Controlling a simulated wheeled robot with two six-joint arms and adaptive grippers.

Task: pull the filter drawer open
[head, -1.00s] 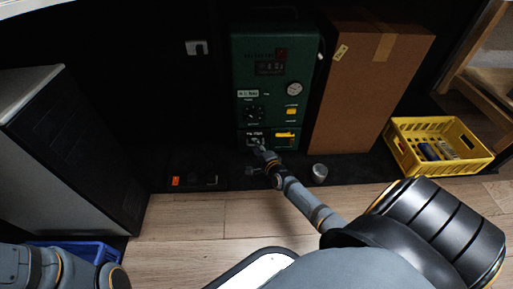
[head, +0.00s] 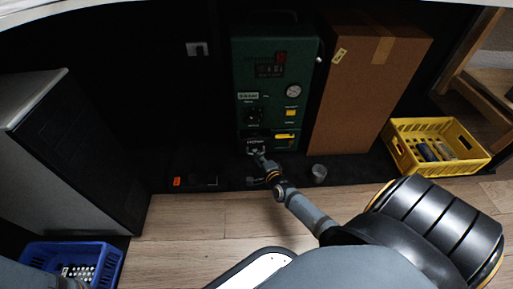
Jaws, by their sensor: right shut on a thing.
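The green machine (head: 247,78) stands at the back centre in the head view, upright against the dark wall. The filter drawer (head: 253,141) is at its lower left, with a small labelled front. A dark gap shows above that front, so the drawer stands part way out. My right gripper (head: 257,152) reaches in from the lower right and is shut on the drawer's handle, which its fingers mostly hide. My left gripper is not in view; only part of the left arm shows at the bottom left.
A cardboard box (head: 365,85) stands close on the machine's right. A yellow crate (head: 474,166) with bottles is farther right. A small metal cup (head: 319,172) stands near the mat's front edge. A blue crate (head: 108,262) sits lower left, beside a grey cabinet (head: 35,100).

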